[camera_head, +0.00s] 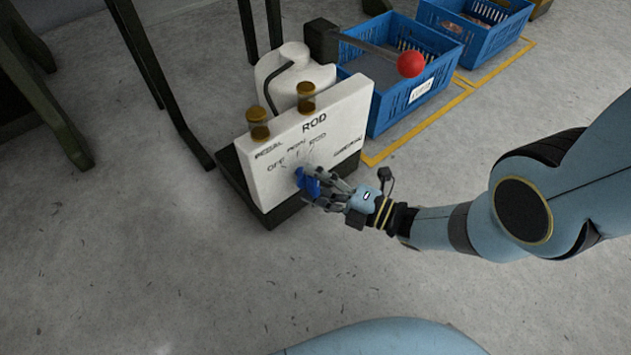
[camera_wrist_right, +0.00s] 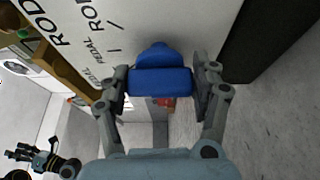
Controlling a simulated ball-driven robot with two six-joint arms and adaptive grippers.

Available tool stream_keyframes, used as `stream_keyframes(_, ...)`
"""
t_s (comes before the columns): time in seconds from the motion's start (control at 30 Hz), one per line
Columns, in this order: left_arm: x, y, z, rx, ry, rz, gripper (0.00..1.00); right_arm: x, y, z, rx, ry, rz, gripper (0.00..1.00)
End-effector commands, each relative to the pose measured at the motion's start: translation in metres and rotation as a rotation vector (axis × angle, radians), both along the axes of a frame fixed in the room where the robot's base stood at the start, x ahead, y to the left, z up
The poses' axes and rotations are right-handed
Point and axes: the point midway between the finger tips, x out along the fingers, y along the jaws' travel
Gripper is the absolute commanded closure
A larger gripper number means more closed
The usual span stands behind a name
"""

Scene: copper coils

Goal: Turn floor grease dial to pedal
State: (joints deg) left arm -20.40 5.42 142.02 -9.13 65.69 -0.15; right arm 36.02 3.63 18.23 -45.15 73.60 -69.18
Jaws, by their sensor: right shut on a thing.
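The blue grease dial (camera_head: 308,183) sits low on the front of a white panel box (camera_head: 335,125) marked ROD, PEDAL and OFF. The box stands on a dark base on the floor. My right gripper (camera_head: 316,188) is at the dial, and in the right wrist view its two fingers (camera_wrist_right: 163,85) are shut on the sides of the blue dial (camera_wrist_right: 160,72). The dial's pointer is partly hidden by the hand in the head view, so I cannot tell which label it points at. My left gripper is not in view in the head view.
A lever with a red ball (camera_head: 410,64) sticks out above a blue crate (camera_head: 405,110). Another blue crate (camera_head: 490,45) is behind it. Dark metal legs (camera_head: 160,85) stand at left. Front floor is clear.

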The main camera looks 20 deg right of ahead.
Motion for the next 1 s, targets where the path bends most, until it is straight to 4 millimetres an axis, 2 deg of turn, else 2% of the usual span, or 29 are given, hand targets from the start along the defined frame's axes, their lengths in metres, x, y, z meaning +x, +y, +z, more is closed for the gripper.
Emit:
stream_keyframes(0.03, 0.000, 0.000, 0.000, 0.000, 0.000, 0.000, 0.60, -0.001, -0.001, -0.001, -0.003, 0.003, -0.002, 0.33)
stream_keyframes(0.2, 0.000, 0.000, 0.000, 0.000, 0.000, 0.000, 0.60, 0.000, -0.001, -0.001, -0.002, 0.002, -0.001, 0.13)
stream_keyframes(0.57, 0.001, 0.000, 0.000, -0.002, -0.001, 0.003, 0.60, -0.006, -0.005, -0.001, -0.002, 0.001, -0.001, 0.13)
stream_keyframes(0.67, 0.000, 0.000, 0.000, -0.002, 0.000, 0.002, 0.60, -0.016, -0.014, -0.001, -0.004, 0.001, -0.001, 0.13)
stream_keyframes(1.0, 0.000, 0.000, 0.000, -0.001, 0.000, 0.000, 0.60, -0.070, -0.064, -0.001, -0.003, 0.003, -0.001, 0.13)
